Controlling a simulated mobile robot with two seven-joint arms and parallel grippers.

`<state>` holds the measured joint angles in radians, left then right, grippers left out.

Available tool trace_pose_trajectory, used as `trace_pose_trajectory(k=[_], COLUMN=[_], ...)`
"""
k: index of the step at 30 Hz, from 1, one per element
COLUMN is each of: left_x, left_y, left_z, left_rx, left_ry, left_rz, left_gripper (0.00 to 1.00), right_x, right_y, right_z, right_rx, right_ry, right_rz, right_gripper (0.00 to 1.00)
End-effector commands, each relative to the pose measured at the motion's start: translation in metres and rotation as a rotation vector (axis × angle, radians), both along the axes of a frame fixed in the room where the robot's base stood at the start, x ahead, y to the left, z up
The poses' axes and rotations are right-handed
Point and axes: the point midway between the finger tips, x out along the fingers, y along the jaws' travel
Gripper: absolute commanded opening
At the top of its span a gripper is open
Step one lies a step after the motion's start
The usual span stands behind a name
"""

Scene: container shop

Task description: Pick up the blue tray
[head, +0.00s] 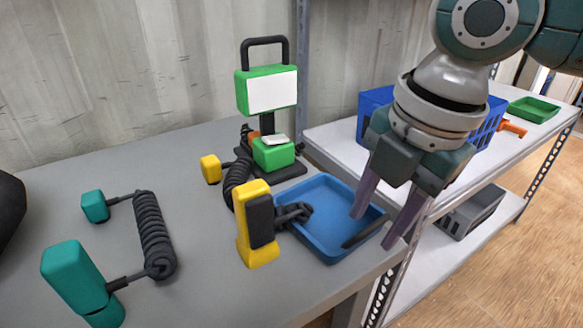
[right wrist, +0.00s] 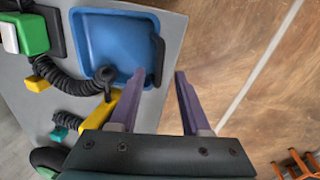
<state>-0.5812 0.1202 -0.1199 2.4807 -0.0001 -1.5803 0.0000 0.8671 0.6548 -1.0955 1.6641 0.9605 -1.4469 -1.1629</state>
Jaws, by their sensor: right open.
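The blue tray (head: 328,200) lies flat on the grey table near its right front corner; it also shows in the right wrist view (right wrist: 113,38). A dark bar (head: 364,232) lies along its right side. The end of a black coiled cord overlaps its left side. My right gripper (head: 373,230) is open and empty, pointing down over the tray's right edge. In the right wrist view its fingers (right wrist: 160,76) show apart, one over the tray's near edge and one beyond the table edge. I cannot tell the exact height or whether they touch. My left gripper is not in view.
A yellow handset (head: 257,222) with a black cord stands left of the tray. A green device with a white panel (head: 271,92) stands behind. A teal handset (head: 78,280) is at left. A shelf (head: 335,137) at right holds a blue crate (head: 374,99) and a green tray (head: 534,108).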

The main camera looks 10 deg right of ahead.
Motion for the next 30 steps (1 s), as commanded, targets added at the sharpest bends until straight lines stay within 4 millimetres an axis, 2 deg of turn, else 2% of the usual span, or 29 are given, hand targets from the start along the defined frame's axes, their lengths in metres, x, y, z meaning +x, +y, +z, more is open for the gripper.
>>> trace_pose_trajectory(k=[1,4,13,26,30], left_x=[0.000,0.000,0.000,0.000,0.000], left_y=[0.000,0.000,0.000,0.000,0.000], left_z=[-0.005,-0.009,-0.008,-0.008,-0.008], left_rx=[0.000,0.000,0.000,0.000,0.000], left_ry=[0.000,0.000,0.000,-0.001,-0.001], left_rz=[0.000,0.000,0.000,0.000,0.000], left_gripper=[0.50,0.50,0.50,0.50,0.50], right_x=[0.002,0.004,0.005,0.005,0.005], right_y=[0.003,0.003,0.003,0.003,0.003], right_z=[-0.011,-0.023,-0.027,-0.027,-0.027], right_rx=[0.001,-0.001,-0.001,0.000,0.000], right_ry=[0.002,0.000,-0.001,-0.002,-0.002], right_rz=[0.000,0.000,0.001,0.001,0.001], right_gripper=[0.47,0.47,0.47,0.00,0.00])
